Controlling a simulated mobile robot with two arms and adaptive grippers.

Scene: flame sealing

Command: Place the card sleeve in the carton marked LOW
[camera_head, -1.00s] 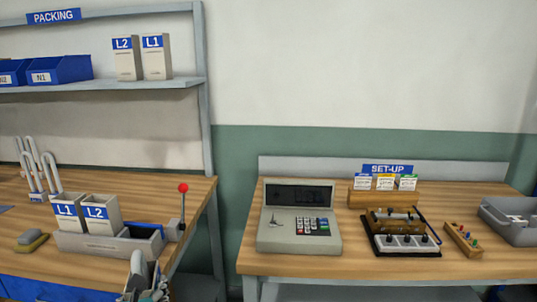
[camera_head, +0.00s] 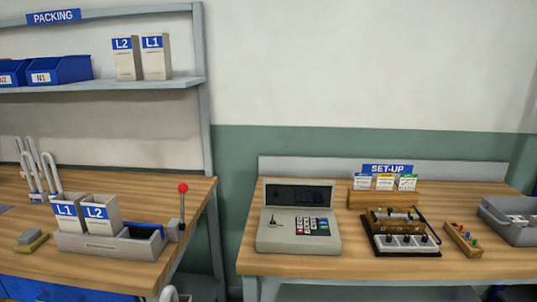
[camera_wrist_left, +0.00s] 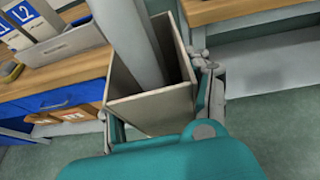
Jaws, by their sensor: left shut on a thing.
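In the left wrist view my left gripper (camera_wrist_left: 162,110) is shut on a beige open-topped card sleeve (camera_wrist_left: 150,104), its fingers on either side. A grey tube (camera_wrist_left: 137,45) appears to rise out of the sleeve. The sleeve is in front of the left bench, below its top. Beneath the bench's blue drawer are brown cartons (camera_wrist_left: 66,122) with red and white labels. I cannot read their labels. In the head view only a pale curved tip (camera_head: 168,294) shows at the bottom edge; the gripper and sleeve are out of that frame. My right gripper is not in view.
A grey rack (camera_head: 110,246) with L1 and L2 sleeves stands on the left bench, beside a red-knobbed lever (camera_head: 182,189). Arched grey tubes stand further left. The set-up bench (camera_head: 225,270) holds a console (camera_head: 298,235) and a wooden fixture. A gap separates the benches.

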